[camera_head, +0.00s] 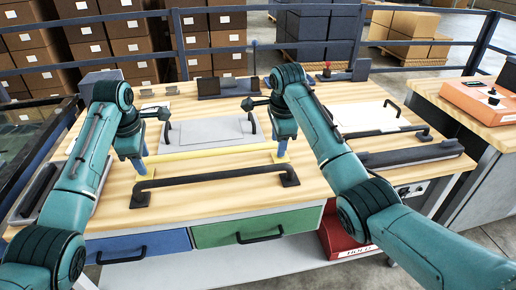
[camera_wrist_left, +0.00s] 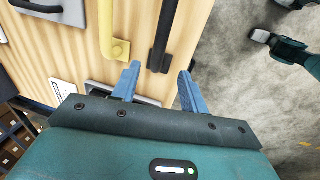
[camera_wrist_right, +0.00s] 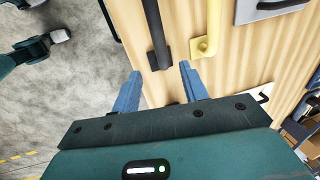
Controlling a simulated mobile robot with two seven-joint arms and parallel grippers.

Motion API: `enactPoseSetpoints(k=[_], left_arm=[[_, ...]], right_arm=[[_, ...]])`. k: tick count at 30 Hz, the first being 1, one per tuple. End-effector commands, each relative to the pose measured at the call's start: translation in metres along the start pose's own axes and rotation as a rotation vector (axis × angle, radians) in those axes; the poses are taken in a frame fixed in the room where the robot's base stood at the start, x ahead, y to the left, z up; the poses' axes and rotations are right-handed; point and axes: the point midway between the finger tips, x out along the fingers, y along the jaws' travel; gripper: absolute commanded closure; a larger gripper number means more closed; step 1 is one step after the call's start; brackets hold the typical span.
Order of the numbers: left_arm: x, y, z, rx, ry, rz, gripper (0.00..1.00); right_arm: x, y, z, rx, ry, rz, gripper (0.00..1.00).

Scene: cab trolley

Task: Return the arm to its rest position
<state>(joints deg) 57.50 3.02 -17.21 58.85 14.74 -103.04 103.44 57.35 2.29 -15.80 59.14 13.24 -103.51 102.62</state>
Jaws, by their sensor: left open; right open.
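My left gripper (camera_head: 145,167) is open and empty above the wooden workbench top (camera_head: 260,195), near the left ends of a yellow bar handle (camera_head: 215,152) and a black bar handle (camera_head: 215,177). My right gripper (camera_head: 282,156) is open and empty near their right ends. In the left wrist view the black handle's end (camera_wrist_left: 161,40) lies just ahead of the gap between the blue fingers. In the right wrist view its other end (camera_wrist_right: 156,38) lies likewise. Both handles lie on the bench. I cannot tell how high the fingertips are above it.
A grey panel with a handle (camera_head: 205,131) lies behind the yellow handle. A white panel (camera_head: 362,115) and a dark slab (camera_head: 410,153) lie to the right. Drawers, blue (camera_head: 138,246) and green (camera_head: 255,226), are in the bench front. An orange device (camera_head: 482,98) stands on another bench.

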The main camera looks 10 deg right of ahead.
Motion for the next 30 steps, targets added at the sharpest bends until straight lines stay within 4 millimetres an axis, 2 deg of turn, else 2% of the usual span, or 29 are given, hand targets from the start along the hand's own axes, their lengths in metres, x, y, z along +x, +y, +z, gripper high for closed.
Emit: enactPoseSetpoints(k=[10,14,17,21,24,27,30], left_arm=[[0.002,-0.001,0.000,0.004,0.000,-0.001,0.56],[0.021,-0.016,0.001,0.080,-0.006,-0.002,0.56],[0.051,-0.045,0.003,0.222,-0.017,0.004,0.56],[0.092,-0.104,0.004,0.489,-0.031,0.026,0.56],[0.112,-0.152,0.003,0.680,-0.035,0.045,0.56],[0.124,-0.201,-0.001,0.867,-0.031,0.063,0.56],[0.127,-0.250,-0.006,1.050,-0.020,0.080,0.56]], right_arm=[[0.002,0.001,0.000,-0.005,-0.001,0.000,0.56],[0.021,0.016,0.001,-0.078,-0.005,0.002,0.56],[0.051,0.045,0.002,-0.218,-0.016,-0.004,0.56],[0.093,0.104,0.002,-0.482,-0.027,-0.025,0.56],[0.113,0.151,-0.001,-0.672,-0.028,-0.043,0.56],[0.125,0.200,-0.004,-0.859,-0.023,-0.060,0.56],[0.128,0.250,-0.009,-1.043,-0.012,-0.075,0.56]])
